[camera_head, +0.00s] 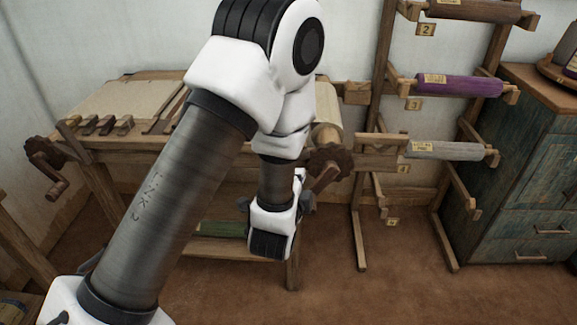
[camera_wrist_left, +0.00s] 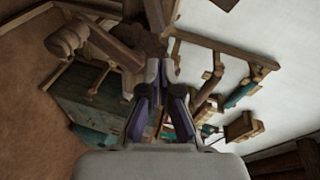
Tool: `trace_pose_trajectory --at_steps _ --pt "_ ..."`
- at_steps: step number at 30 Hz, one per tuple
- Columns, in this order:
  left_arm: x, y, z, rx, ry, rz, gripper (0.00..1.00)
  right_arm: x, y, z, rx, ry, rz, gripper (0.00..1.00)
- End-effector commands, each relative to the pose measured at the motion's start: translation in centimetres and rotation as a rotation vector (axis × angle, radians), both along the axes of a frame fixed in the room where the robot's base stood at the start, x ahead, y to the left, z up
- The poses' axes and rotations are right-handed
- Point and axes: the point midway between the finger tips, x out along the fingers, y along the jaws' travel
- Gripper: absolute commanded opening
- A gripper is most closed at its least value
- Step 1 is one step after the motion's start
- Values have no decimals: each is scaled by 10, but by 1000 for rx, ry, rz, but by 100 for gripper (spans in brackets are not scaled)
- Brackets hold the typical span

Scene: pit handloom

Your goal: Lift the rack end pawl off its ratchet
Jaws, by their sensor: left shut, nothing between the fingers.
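My left gripper (camera_wrist_left: 163,70) is shut and empty in the wrist view, its fingertips just in front of a dark toothed wheel (camera_wrist_left: 140,38). In the head view my left arm reaches down in front of the loom, and its wrist hides most of the gripper. The ratchet (camera_head: 331,160), a dark brown toothed wheel, sits at the loom's right end on the side of the roller rack. A wooden crank (camera_head: 321,180) hangs beside it; its handle (camera_wrist_left: 68,38) shows at upper left in the wrist view. I cannot make out the pawl clearly. My right gripper is not in view.
The roller rack (camera_head: 378,75) with several wrapped rolls stands right of the loom (camera_head: 95,150). A blue-green drawer cabinet (camera_head: 535,170) stands at the far right. A second crank (camera_head: 47,170) sticks out at the loom's left end. Brown floor (camera_head: 340,290) is clear in front.

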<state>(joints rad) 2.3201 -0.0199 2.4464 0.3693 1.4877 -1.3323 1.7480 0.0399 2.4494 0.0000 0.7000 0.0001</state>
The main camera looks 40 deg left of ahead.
Motion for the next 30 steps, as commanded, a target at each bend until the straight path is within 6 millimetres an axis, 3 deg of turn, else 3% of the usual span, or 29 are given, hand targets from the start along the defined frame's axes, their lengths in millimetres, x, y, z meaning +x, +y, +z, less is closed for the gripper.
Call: trace_pose_trajectory --at_steps 1,3,5,17,30 --pt "5 4 12 106 -62 5 0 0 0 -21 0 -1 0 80" --pt "6 7 35 207 -107 17 0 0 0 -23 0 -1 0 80" --pt "6 8 44 241 -119 23 0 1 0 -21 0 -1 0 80" --pt "15 11 47 240 -117 22 0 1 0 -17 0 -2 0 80" --pt "97 47 45 239 -116 23 0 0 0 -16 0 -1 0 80"
